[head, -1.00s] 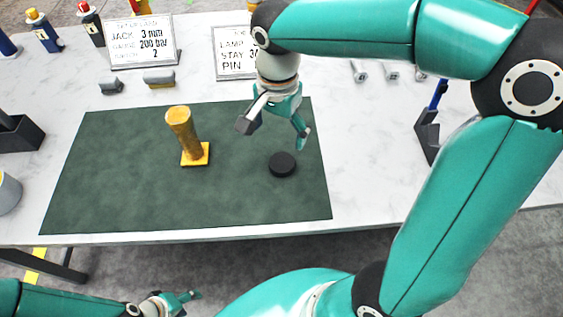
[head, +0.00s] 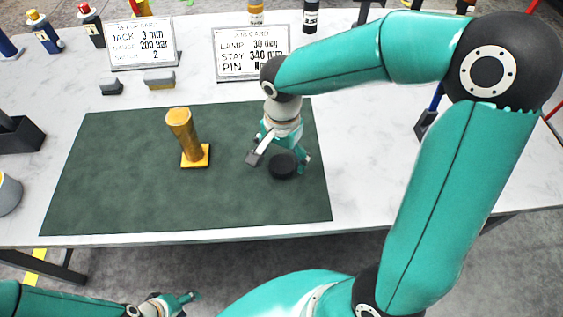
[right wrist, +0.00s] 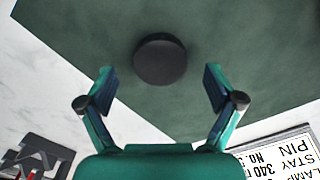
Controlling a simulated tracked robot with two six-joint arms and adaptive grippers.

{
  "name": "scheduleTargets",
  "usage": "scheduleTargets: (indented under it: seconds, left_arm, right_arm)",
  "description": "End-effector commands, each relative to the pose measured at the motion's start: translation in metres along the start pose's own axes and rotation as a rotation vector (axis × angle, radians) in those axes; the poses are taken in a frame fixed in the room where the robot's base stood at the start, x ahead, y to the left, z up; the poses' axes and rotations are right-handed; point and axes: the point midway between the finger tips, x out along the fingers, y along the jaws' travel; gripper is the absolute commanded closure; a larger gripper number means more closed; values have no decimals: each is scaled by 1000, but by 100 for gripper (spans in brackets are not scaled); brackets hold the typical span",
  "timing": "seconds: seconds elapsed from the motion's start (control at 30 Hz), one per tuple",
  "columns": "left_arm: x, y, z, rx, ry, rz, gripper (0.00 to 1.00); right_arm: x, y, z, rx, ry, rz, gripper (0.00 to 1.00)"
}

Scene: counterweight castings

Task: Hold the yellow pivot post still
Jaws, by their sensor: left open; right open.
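The yellow pivot post (head: 183,133) stands on its square yellow base on the left half of the dark green mat (head: 110,195), leaning slightly. Nothing touches it. My right gripper (head: 278,164) is open just above and behind a black round puck (head: 283,166) on the mat's right half, to the right of the post. In the right wrist view the puck (right wrist: 160,60) lies beyond the open fingertips (right wrist: 160,78), with nothing between them. My left gripper (head: 190,300) is open and empty at the bottom left, below the table's front edge and away from the post.
Two printed cards (head: 142,45) (head: 251,52) stand at the back. Two small grey blocks (head: 159,80) (head: 111,88) lie behind the mat. A black bin (head: 20,138) and a grey cup (head: 8,192) are at the left edge. The mat around the post is clear.

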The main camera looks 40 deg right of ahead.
Motion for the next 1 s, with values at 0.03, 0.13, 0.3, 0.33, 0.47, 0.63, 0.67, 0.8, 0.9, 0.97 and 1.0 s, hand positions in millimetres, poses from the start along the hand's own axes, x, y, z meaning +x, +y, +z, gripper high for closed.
scheduleTargets:
  seconds: [0.03,0.13,0.3,0.33,0.47,0.63,0.67,0.8,0.9,0.97,1.0]
  left_arm:
    - [0,0,0,0,0,0,46]
    - [0,0,0,0,0,0,46]
    - [0,0,0,0,0,0,46]
    - [0,0,0,0,0,0,46]
    - [0,0,0,0,0,0,46]
    - [0,0,0,0,0,0,46]
    - [0,0,0,0,0,0,46]
    - [0,0,0,0,0,0,46]
    - [0,0,0,0,0,0,46]
    - [0,0,0,0,0,0,46]
    - [0,0,0,0,0,0,46]
  right_arm:
    - [8,0,0,0,-1,3,9]
    - [17,0,0,-2,0,2,9]
    - [20,-1,0,0,1,-2,9]
    - [20,-1,0,-1,1,-2,9]
    - [19,-1,0,-1,1,-2,9]
    - [19,-1,0,-1,1,-2,27]
    - [19,-1,0,-1,1,-2,32]
    - [19,-2,1,-3,1,-2,52]
    - [19,-2,1,-3,1,-2,52]
    - [19,-2,1,-3,0,-2,52]
    - [19,-2,1,-3,0,-2,52]
